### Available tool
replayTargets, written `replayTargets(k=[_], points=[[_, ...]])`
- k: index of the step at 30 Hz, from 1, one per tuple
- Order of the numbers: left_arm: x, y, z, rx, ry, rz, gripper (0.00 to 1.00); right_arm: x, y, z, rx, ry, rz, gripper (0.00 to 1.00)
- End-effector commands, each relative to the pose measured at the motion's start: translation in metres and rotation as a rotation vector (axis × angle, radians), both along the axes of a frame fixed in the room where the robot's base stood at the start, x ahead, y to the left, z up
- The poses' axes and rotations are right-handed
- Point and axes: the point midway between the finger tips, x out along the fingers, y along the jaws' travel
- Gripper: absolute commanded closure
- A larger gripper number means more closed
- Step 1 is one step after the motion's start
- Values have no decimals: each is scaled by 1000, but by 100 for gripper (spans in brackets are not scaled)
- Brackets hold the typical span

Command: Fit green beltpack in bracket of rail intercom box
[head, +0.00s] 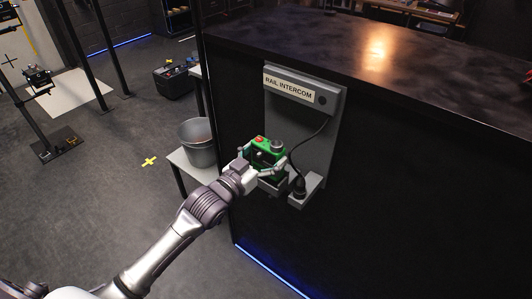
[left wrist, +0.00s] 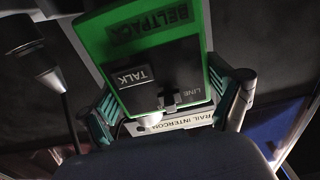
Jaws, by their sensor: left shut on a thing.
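The green beltpack (head: 267,152) is held by my left gripper (head: 262,168) in front of the grey rail intercom box (head: 326,125). In the left wrist view the beltpack (left wrist: 145,52) shows its BELTPACK, TALK and LINE labels, with the gripper fingers (left wrist: 168,108) on both sides of it. The box carries a RAIL INTERCOM label (head: 289,86) at its top. The bracket behind or below the beltpack is mostly hidden by the gripper, so I cannot tell whether the beltpack sits in it. My right gripper is out of view.
A black handset or plug on a cable (head: 299,187) stands on a small grey ledge (head: 306,197) right of the gripper. A grey bucket (head: 197,137) stands on a low table to the left. The dark counter (head: 420,190) wall fills the right side.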

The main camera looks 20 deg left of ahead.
Motion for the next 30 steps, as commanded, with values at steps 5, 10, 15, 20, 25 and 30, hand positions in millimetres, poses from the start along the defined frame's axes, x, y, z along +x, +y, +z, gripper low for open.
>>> replayTargets(k=[5, 10, 15, 20, 25, 30], points=[[0, 0, -4, -1, -3, 0, 56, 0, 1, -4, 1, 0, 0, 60], [0, 0, -9, -1, -3, -1, 56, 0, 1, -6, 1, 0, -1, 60], [0, 0, -13, -1, -3, 0, 56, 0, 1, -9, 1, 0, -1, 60], [0, 0, -17, -1, -2, 0, 56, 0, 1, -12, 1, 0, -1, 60], [0, 0, -21, -1, -2, 0, 56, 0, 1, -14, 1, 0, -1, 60], [0, 0, -26, -1, -2, 0, 56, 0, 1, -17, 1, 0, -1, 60]])
